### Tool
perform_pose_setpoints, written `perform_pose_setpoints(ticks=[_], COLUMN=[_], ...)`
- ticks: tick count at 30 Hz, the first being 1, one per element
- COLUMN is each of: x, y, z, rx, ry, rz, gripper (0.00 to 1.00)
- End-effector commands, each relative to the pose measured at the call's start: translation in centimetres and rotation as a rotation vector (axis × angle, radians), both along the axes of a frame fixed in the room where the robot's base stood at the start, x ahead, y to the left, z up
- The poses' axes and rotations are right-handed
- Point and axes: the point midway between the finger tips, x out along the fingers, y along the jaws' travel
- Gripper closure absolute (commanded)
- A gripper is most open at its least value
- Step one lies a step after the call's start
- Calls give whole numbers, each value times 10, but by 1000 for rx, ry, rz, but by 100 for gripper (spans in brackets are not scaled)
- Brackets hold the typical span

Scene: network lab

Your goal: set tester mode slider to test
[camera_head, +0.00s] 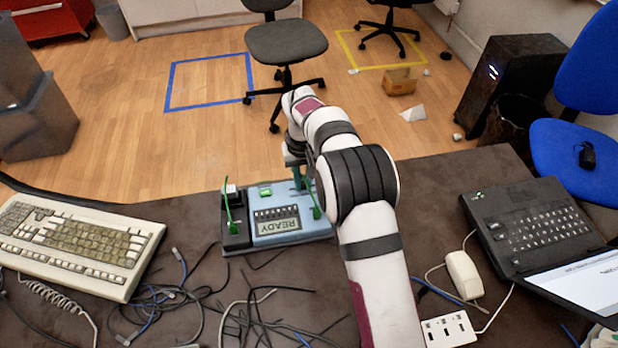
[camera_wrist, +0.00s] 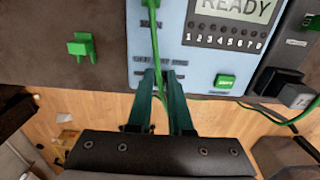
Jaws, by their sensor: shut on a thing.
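The cable tester (camera_head: 283,233) lies on the dark table, a light-blue box with a READY display; its face fills the upper part of the wrist view (camera_wrist: 215,60). My gripper (camera_head: 299,172) is at the tester's far edge, partly behind my arm in the head view. In the wrist view its two dark-green fingers (camera_wrist: 163,75) press close together on the panel, by small labels too blurred to read. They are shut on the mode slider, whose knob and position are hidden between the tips. A green cable (camera_wrist: 154,35) runs down the panel and between the fingers.
A green button (camera_wrist: 226,81) and black connector block (camera_wrist: 277,82) sit beside the fingers. A green T-shaped piece (camera_wrist: 80,47) shows left. A keyboard (camera_head: 80,240), loose cables (camera_head: 180,295), a mouse (camera_head: 463,274) and a laptop (camera_head: 530,225) surround the tester.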

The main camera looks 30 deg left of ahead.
Motion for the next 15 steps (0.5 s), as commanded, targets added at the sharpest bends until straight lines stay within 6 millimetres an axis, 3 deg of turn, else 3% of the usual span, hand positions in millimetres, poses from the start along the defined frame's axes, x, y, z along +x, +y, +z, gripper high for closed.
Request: perform_pose_setpoints(ticks=[2, 3, 8, 15], x=[0, 0, 0, 0], y=[0, 0, 0, 0], z=[1, 1, 1, 0], rx=[1, 1, 1, 1], ry=[-1, -1, -1, -1], rz=[0, 0, 0, 1], gripper=[100, 78, 51, 51])
